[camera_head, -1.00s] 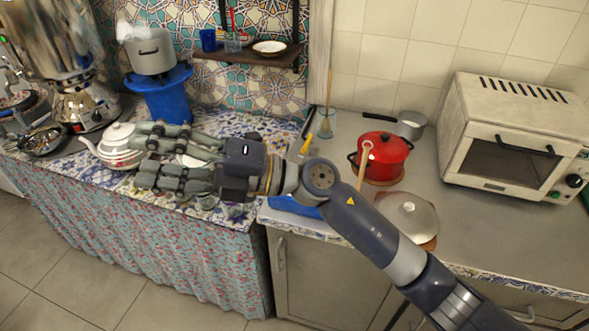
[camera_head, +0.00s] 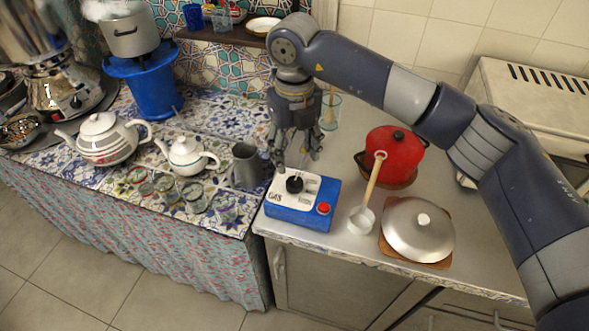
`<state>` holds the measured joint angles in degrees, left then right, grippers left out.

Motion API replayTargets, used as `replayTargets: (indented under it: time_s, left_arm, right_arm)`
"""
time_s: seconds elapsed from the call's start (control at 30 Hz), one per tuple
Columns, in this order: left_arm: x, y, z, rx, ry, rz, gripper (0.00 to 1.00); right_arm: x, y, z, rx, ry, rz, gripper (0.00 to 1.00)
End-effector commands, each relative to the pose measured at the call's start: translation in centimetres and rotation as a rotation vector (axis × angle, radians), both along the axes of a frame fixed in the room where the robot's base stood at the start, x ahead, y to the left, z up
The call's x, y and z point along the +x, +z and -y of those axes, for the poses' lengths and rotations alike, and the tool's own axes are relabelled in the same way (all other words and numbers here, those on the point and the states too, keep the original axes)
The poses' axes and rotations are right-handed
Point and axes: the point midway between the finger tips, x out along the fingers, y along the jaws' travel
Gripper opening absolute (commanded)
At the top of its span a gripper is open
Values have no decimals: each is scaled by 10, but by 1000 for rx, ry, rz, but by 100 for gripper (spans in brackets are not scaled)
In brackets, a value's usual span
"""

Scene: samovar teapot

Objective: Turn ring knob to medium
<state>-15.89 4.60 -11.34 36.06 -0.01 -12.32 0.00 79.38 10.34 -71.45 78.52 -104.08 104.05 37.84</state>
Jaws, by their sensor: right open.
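A blue box (camera_head: 300,216) with a white top marked GAS stands at the left end of the grey counter. A round black knob (camera_head: 294,185) sits on its top. A red button (camera_head: 323,208) is at the box's right front corner. My right gripper (camera_head: 297,158) points down just behind and above the knob, its fingers open and empty. It looks apart from the knob, though the exact gap is hard to judge. The knob's setting is too small to read. My left gripper is not in view.
A grey mug (camera_head: 246,165), white teapots (camera_head: 187,157) and several small glasses (camera_head: 194,197) stand left of the box. A toaster oven (camera_head: 540,105) is partly behind my right arm.

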Motion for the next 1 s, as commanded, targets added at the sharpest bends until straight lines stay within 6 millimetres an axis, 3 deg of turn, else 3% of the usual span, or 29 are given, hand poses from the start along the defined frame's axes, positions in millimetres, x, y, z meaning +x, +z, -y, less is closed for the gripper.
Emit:
replayTargets:
  time_s: [0.1,0.23,0.37,0.6,0.87,1.0]
  left_arm:
    - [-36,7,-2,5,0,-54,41]
    - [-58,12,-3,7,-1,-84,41]
    - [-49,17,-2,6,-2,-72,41]
    - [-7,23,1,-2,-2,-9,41]
    - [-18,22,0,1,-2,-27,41]
    - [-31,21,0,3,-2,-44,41]
  right_arm:
    - [-1,-22,0,1,0,-5,54]
    - [-1,-47,1,0,-1,-6,54]
    - [-1,-68,0,3,-1,-5,54]
    - [0,-86,-1,4,1,-2,54]
    - [0,-87,-1,4,1,-2,54]
    - [0,-87,-1,4,1,-1,22]
